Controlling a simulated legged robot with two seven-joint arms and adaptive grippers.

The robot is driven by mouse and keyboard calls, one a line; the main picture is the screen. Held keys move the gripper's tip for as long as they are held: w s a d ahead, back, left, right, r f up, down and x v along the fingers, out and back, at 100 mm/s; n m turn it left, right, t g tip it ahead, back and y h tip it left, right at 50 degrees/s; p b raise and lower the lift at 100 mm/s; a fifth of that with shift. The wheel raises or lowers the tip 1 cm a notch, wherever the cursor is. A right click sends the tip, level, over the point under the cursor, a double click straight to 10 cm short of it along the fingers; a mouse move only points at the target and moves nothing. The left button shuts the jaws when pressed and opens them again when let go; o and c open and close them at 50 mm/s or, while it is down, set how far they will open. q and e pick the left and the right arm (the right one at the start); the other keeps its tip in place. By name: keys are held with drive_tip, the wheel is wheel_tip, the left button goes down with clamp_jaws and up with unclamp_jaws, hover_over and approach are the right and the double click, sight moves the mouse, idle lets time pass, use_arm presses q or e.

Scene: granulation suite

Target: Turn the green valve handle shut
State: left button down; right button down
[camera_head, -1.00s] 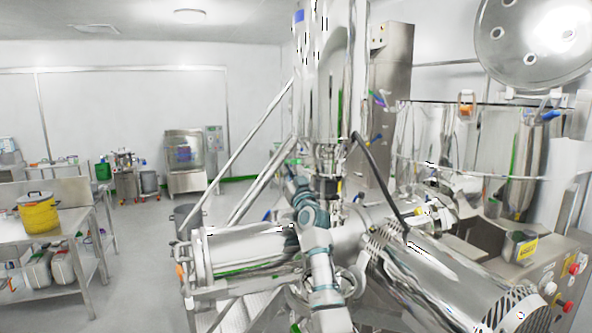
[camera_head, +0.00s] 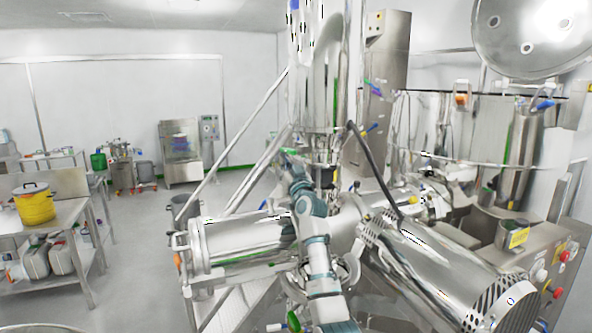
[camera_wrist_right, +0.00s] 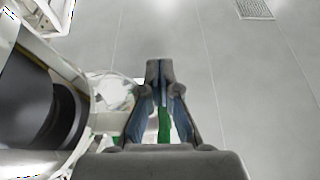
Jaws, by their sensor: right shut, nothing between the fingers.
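A green handle-like piece (camera_head: 293,320) shows at the bottom edge of the head view, left of my right forearm. I cannot tell for sure that it is the valve handle. My right arm rises through the middle of the head view to my right gripper (camera_head: 292,160), small and partly lost among steel parts. In the right wrist view my right gripper (camera_wrist_right: 159,66) is shut, its fingertips together and empty. A green strip (camera_wrist_right: 165,123) shows through the gap between its finger links; whether it touches them is unclear. My left gripper is not in view.
A horizontal steel cylinder (camera_head: 245,243) lies left of my right arm and a larger motor housing (camera_head: 445,270) right of it. A tall steel column stands behind. A dark cylinder (camera_wrist_right: 40,110) is left in the wrist view; open floor (camera_wrist_right: 235,90) fills the right.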

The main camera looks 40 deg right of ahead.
approach(292, 151)
drive_tip(key=w+d+f, duration=0.2)
drive_tip(key=w, duration=0.2)
drive_tip(key=shift+w+a, duration=0.1)
drive_tip(key=shift+w, duration=0.2)
